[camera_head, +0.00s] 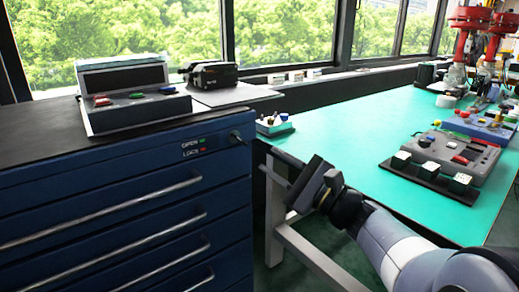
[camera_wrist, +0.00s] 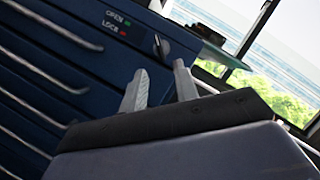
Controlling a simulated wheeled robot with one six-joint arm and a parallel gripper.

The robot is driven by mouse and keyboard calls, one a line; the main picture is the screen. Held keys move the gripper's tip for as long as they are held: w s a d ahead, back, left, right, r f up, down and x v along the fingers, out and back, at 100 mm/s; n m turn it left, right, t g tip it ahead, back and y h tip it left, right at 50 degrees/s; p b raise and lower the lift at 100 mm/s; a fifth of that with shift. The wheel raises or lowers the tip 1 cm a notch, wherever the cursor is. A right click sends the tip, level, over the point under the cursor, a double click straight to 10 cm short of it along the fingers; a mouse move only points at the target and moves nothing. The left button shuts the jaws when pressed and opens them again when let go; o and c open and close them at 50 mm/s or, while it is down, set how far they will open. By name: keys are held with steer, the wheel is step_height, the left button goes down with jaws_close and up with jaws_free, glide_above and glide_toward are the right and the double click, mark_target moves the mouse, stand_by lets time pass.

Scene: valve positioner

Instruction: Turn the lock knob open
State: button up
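The lock knob (camera_head: 237,137) is a small black knob at the upper right of the blue drawer cabinet's front, beside the OPEN and LOCK labels (camera_head: 193,148) with a green and a red mark. It also shows in the wrist view (camera_wrist: 161,46), beyond the fingertips. My gripper (camera_head: 276,168) is to the right of the cabinet and lower than the knob in the head view. In the wrist view my gripper (camera_wrist: 160,80) has its two grey fingers apart with nothing between them. It does not touch the knob.
The blue cabinet (camera_head: 120,215) has several drawers with long bar handles. A grey device (camera_head: 130,95) and a black device (camera_head: 210,75) stand on top. A turquoise table (camera_head: 370,130) with control boxes (camera_head: 450,155) is on the right, its frame near my arm.

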mark_target(244, 143)
steer(key=shift+v, duration=1.1)
steer(key=b+x, duration=0.1)
steer(key=x, duration=0.8)
steer(key=shift+w+a, duration=0.1)
steer(key=shift+a, duration=0.1)
steer(key=shift+x, duration=0.75)
steer(key=shift+r, duration=0.1)
